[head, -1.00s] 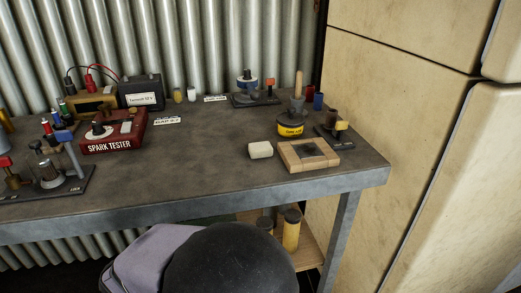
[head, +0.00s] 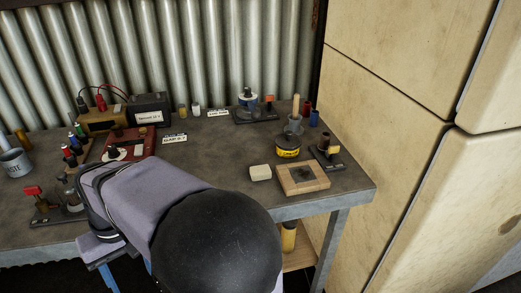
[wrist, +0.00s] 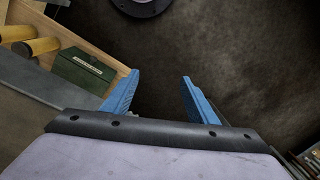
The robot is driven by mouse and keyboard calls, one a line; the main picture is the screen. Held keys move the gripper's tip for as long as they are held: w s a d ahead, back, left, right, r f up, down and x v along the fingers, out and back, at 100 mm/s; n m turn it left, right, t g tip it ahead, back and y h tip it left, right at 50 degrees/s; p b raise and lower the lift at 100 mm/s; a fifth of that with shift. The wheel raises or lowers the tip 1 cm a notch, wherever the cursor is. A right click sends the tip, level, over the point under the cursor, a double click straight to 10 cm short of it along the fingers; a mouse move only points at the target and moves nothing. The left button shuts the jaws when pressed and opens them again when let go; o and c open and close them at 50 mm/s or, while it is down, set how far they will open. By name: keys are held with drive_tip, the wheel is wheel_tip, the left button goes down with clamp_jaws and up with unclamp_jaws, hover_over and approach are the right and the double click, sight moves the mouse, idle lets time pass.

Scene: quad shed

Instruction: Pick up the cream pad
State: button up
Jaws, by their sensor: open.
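The cream pad (head: 260,172) is a small pale block lying on the grey workbench (head: 225,205), just left of a wooden frame. It is in the head view only; the wrist view does not show it. My gripper (wrist: 160,75) has two blue fingers, spread apart with nothing between them. In the head view, blue finger parts show low at the left, in front of the bench edge and well away from the pad. My arm hides part of the bench's front left.
The wooden frame (head: 303,179) stands close to the pad's right. A yellow-banded tin (head: 288,152) is behind it. A red tester (head: 122,146) and other gear crowd the left. The wrist view shows a low wooden shelf with yellow cylinders (wrist: 38,47) and a green box (wrist: 84,70).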

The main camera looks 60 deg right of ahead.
drive_tip(key=w+d+r+m+p, duration=0.1)
drive_tip(key=d+r+m+p, duration=0.1)
drive_tip(key=d+r+p, duration=0.1)
drive_tip(key=w+d+r+m+h+p, duration=0.1)
drive_tip(key=d+r+m+p, duration=0.2)
drive_tip(key=d+r, duration=0.1)
drive_tip(key=d+r+m+p, duration=0.2)
drive_tip(key=d+r+p, duration=0.1)
drive_tip(key=r, duration=0.3)
drive_tip(key=shift+w+d+m, duration=0.3)
drive_tip(key=shift+w+d, duration=0.1)
drive_tip(key=s+d+m+g+h+p, duration=0.25)
drive_tip(key=d+m+p, duration=0.45)
drive_tip(key=d, duration=0.5)
drive_tip(key=m+g+p, duration=0.1)
drive_tip(key=m+p, duration=0.3)
drive_tip(key=m, duration=0.5)
approach(259, 169)
drive_tip(key=f, duration=0.2)
drive_tip(key=shift+s+d+f+h+p, duration=0.3)
drive_tip(key=shift+s+f+h, duration=0.2)
drive_tip(key=shift+f, duration=0.2)
drive_tip(key=shift+s+f+p, duration=0.25)
drive_tip(key=shift+f+p, duration=0.15)
drive_tip(key=shift+p, duration=0.1)
drive_tip(key=shift+p+x, duration=0.9)
drive_tip(key=shift+x, duration=1.3)
drive_tip(key=shift+w+a, duration=0.1)
drive_tip(key=shift+a, duration=0.05)
drive_tip(key=c, duration=1.1)
